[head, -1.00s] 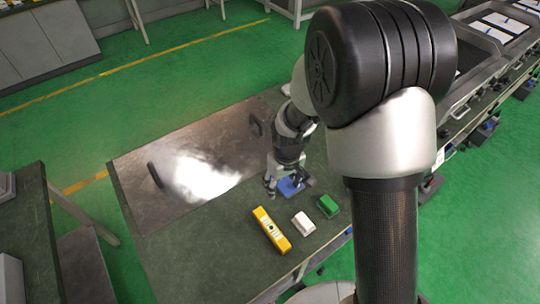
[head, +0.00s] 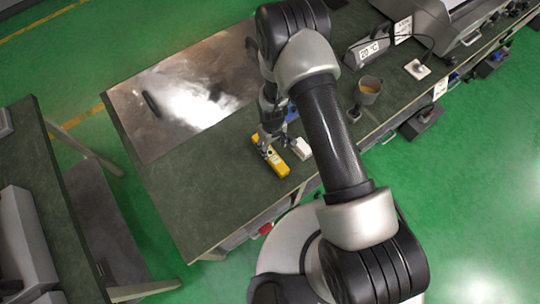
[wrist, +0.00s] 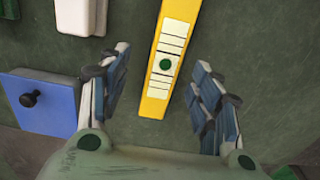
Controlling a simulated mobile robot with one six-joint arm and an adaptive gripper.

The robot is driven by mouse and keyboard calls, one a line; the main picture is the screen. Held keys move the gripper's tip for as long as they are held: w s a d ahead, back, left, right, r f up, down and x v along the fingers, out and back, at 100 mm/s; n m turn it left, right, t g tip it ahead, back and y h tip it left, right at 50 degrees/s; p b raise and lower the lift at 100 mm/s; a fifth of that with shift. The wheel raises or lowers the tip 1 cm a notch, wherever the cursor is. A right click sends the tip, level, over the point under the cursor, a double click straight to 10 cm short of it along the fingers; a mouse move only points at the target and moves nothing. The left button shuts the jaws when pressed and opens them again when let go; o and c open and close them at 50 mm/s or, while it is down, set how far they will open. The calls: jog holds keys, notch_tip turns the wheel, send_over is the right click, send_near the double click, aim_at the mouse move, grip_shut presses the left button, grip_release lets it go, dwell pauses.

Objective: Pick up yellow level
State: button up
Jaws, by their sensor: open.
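The yellow level (head: 271,158) lies flat on the dark green workbench near its front edge. In the wrist view the yellow level (wrist: 163,62) runs up and down between my fingers, with a pale label and a round green spot facing up. My gripper (wrist: 160,95) is open, one finger on each side of the level, with gaps to both. In the head view my gripper (head: 268,138) is over the level's far part and hides some of it. I cannot tell its exact height above the bench.
A white block (head: 299,147) lies just right of the level. A blue block with a black knob (wrist: 40,102) lies to the left in the wrist view. A metal plate (head: 185,90) covers the bench's back left. A cup (head: 369,90) stands further right. The bench's front left (head: 190,190) is clear.

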aim_at(270, 152)
jog(key=f, duration=0.2)
jog(key=f+b, duration=0.1)
jog(key=f, duration=0.1)
jog(key=f+b, duration=0.1)
jog(key=f, duration=0.1)
jog(key=shift+s+a+f, duration=0.15)
jog(key=shift+a+f, duration=0.2)
jog(key=shift+a, duration=0.05)
jog(key=shift+c, duration=0.4)
jog(key=c, duration=1.2)
